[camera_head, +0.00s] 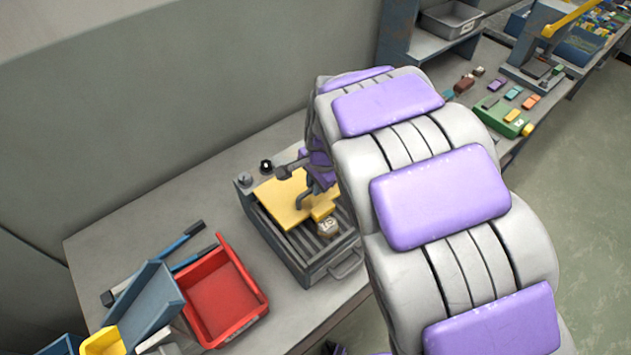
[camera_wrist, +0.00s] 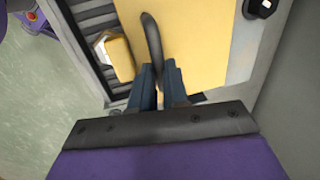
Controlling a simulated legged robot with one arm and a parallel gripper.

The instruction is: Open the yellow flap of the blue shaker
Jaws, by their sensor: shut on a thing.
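A flat yellow plate (camera_head: 277,203) lies over part of a grey ribbed box (camera_head: 272,232) on the bench. It fills much of the wrist view too (camera_wrist: 210,50). My gripper (camera_wrist: 158,72) is shut on a dark curved hook (camera_wrist: 152,35), which reaches over the plate; whether it touches the plate I cannot tell. In the head view the hook (camera_head: 304,197) hangs above the plate, and my arm hides much of the gripper. A blue unit with a yellow bar (camera_head: 572,18) stands far off at the upper right; I cannot tell for sure that it is the shaker.
A small yellow block (camera_head: 323,209) and a pale marked piece (camera_head: 328,227) sit at the box's right part. A red tray (camera_head: 222,305) and a blue tray (camera_head: 145,308) are at lower left. A green case (camera_head: 503,118) lies on the right bench. A wall stands behind the box.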

